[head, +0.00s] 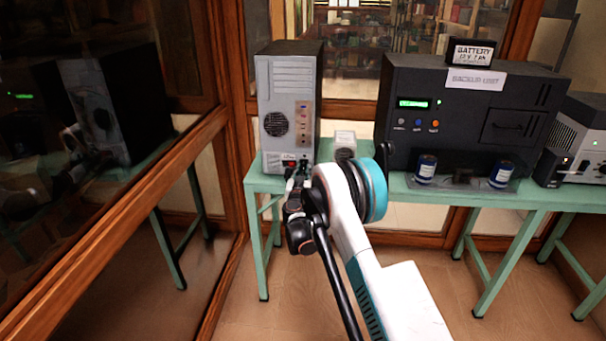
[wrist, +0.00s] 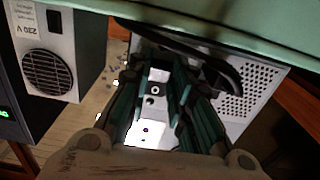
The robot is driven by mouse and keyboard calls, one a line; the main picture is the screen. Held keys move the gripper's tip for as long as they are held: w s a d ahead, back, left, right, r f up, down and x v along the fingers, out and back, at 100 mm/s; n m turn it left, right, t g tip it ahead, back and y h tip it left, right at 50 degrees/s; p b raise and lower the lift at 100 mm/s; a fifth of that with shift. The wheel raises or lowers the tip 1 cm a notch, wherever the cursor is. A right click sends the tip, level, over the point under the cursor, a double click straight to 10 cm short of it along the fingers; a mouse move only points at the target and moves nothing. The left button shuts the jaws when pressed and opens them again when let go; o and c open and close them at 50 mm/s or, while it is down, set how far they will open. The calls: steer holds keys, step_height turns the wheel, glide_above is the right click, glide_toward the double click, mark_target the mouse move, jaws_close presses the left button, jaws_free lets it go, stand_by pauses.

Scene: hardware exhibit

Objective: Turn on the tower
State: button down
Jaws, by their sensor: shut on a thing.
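The tower (head: 285,80) is a tall grey and black computer case on the left end of the green table. Its back, with a round fan grille, ports and a small red part low down, faces me. My gripper (head: 297,176) is at the lower back of the tower, partly hidden by my arm. In the wrist view the tower's pale back panel (wrist: 232,103) lies beyond the fingers. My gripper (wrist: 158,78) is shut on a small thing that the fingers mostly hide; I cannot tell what. A dark cable (wrist: 215,62) curves beside the fingers.
A small white box with a fan grille (wrist: 55,68), marked 230 V, stands right of the tower. A large black unit with a lit display (head: 412,103) is further right, with blue cans (head: 426,168) before it. A wood-framed glass wall (head: 110,250) is close on the left.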

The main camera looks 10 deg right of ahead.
steer(key=shift+w+f+t, duration=0.1)
steer(key=shift+f+t, duration=0.05)
steer(key=shift+t, duration=0.35)
steer(key=c, duration=1.4)
jaws_free()
steer(key=shift+c, duration=0.2)
steer(key=v, duration=1.2)
steer(key=shift+f, duration=0.15)
steer(key=shift+a, duration=0.1)
